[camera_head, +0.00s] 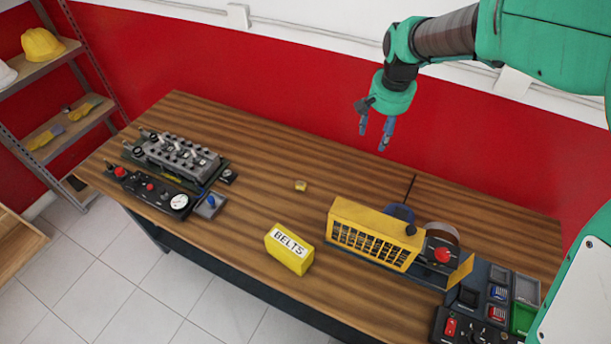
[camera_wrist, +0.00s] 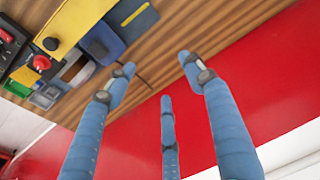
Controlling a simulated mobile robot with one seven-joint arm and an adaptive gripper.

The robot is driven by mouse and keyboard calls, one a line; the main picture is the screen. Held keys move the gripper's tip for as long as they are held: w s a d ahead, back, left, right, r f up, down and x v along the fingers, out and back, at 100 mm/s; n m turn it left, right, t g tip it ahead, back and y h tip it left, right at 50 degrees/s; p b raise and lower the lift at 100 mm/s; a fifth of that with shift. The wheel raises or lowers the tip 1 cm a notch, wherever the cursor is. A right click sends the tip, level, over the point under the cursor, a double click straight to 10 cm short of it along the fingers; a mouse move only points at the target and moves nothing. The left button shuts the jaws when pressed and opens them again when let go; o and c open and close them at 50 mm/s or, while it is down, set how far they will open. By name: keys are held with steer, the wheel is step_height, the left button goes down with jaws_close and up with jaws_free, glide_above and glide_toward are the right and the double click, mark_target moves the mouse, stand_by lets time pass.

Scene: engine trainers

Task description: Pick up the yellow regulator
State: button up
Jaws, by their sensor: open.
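The small yellow block (camera_head: 300,185), which looks like the regulator, lies on the wooden table (camera_head: 250,150) between the grey engine block and the yellow guarded trainer. My gripper (camera_head: 375,132) is in the air above the back of the table, up and to the right of the small block, well apart from it. In the wrist view its blue fingers (camera_wrist: 158,82) are spread with nothing between them. I cannot make out the small block for certain in the wrist view.
A yellow BELTS box (camera_head: 288,252) stands near the front edge. The yellow guarded trainer (camera_head: 372,235) is at the right; its guard also shows in the wrist view (camera_wrist: 62,22). A grey engine trainer (camera_head: 178,155) stands at the left. The red wall (camera_head: 270,80) rises behind.

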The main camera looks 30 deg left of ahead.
steer(key=w+a+f+g+p, duration=0.1)
steer(key=w+a+f+p, duration=0.1)
steer(key=a+f, duration=1)
steer(key=h+p, duration=0.1)
steer(key=p, duration=0.1)
glide_above(301, 183)
step_height(301, 183, down, 11)
steer(key=shift+s+a+f+n+g, duration=0.1)
steer(key=shift+f+n+g, duration=0.1)
steer(key=shift+n+g, duration=0.2)
steer(key=shift+f, duration=4.3)
steer(key=shift+f+p, duration=0.5)
steer(key=shift+f, duration=2.05)
steer(key=shift+c, duration=0.3)
